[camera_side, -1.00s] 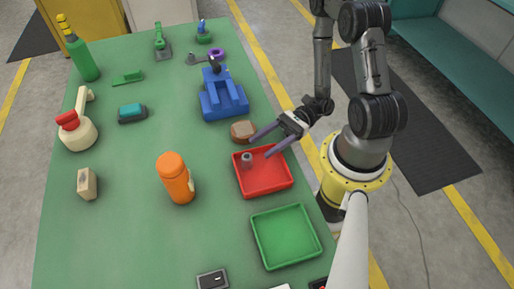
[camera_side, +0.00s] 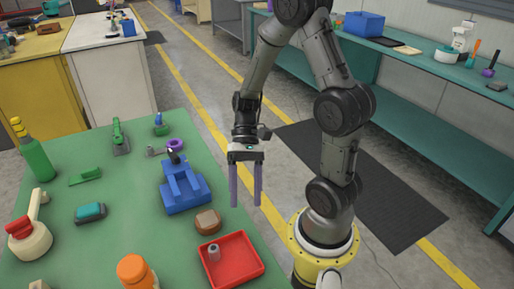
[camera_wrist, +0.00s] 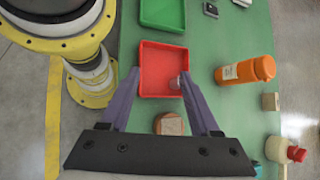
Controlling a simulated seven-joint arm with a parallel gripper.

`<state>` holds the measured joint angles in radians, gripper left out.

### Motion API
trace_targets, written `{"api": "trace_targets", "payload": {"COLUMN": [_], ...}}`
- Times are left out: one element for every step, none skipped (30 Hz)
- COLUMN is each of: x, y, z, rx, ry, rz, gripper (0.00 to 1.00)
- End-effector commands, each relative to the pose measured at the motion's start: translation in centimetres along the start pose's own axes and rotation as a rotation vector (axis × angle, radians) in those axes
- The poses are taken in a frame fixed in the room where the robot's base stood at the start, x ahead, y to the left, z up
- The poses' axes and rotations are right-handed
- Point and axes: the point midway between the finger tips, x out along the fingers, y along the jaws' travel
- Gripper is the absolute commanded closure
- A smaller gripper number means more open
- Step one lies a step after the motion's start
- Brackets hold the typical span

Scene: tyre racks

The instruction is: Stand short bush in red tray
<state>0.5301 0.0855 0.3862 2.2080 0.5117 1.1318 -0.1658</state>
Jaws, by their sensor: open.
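The short bush (camera_side: 213,253) is a small grey cylinder with a hole in its top. It stands upright in the red tray (camera_side: 247,271), near the tray's left wall. In the wrist view the bush (camera_wrist: 175,83) shows near the red tray's (camera_wrist: 163,46) lower right corner, partly beside a finger. My gripper (camera_side: 246,204) is open and empty, pointing down. It is raised above and behind the red tray, apart from the bush. In the wrist view my gripper's (camera_wrist: 159,73) purple fingers spread wide, with the tray between and beyond their tips.
A brown block (camera_side: 208,222) sits close behind the red tray, and a blue fixture (camera_side: 184,190) stands beyond it. A green tray (camera_wrist: 163,14) lies on the red tray's other side.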

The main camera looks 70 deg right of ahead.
Motion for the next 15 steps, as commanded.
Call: {"api": "trace_targets", "payload": {"x": [-0.9,-1.4,-2.0,-2.5,-3.0,-3.6,-4.1,-4.6,-5.3,-5.8,-6.3,-6.9,-7.4,-7.8,-8.3], "y": [-0.4,-0.6,-0.8,-0.9,-1.0,-1.2,-1.4,-1.5,-1.7,-1.8,-1.9,-2.1,-2.2,-2.3,-2.4], "z": [1.0,1.4,2.1,2.6,3.1,3.7,4.2,4.8,5.5,6.0,6.5,7.2,7.7,8.2,8.7], "rx": [-0.083,-0.127,-0.187,-0.231,-0.275,-0.335,-0.381,-0.425,-0.484,-0.528,-0.569,-0.621,-0.658,-0.692,-0.731], "ry": [0.079,0.122,0.182,0.226,0.273,0.335,0.383,0.431,0.496,0.546,0.593,0.654,0.698,0.738,0.788], "rz": [0.063,0.098,0.142,0.174,0.204,0.240,0.266,0.289,0.317,0.335,0.350,0.367,0.377,0.385,0.393], "gripper": [0.37,0.37,0.37,0.37,0.37,0.37,0.37,0.37,0.37,0.37,0.37,0.37,0.37,0.37,0.37]}}
